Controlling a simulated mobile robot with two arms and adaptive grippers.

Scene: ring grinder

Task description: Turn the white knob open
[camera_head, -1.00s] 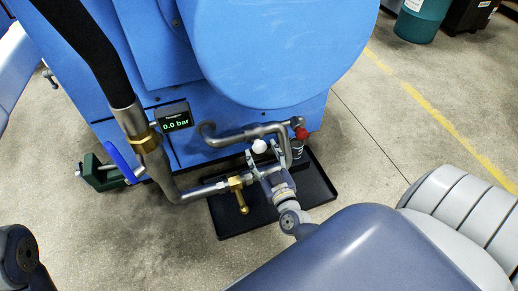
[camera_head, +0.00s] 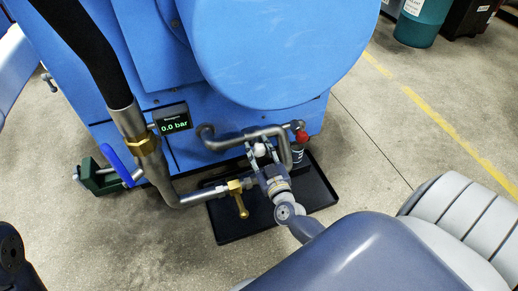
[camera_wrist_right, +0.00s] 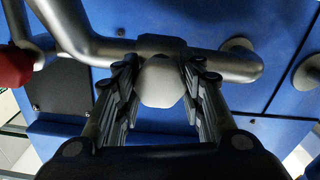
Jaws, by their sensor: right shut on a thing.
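The white knob (camera_head: 259,149) sits on the grey pipework at the front of the blue machine. My right gripper (camera_head: 260,154) is at the knob, its fingers on either side of it. In the right wrist view the knob (camera_wrist_right: 161,84) is between the two dark fingers (camera_wrist_right: 160,76), which are closed on its sides. The knob's mount on the pipe is partly hidden behind it. My left gripper is not in view.
A red knob (camera_head: 302,137) is just right of the white one. A blue lever (camera_head: 117,164), a brass valve (camera_head: 238,198) and a thick hose (camera_head: 88,50) are to the left. A black tray (camera_head: 232,228) lies below. The gauge (camera_head: 174,123) reads 0.0 bar.

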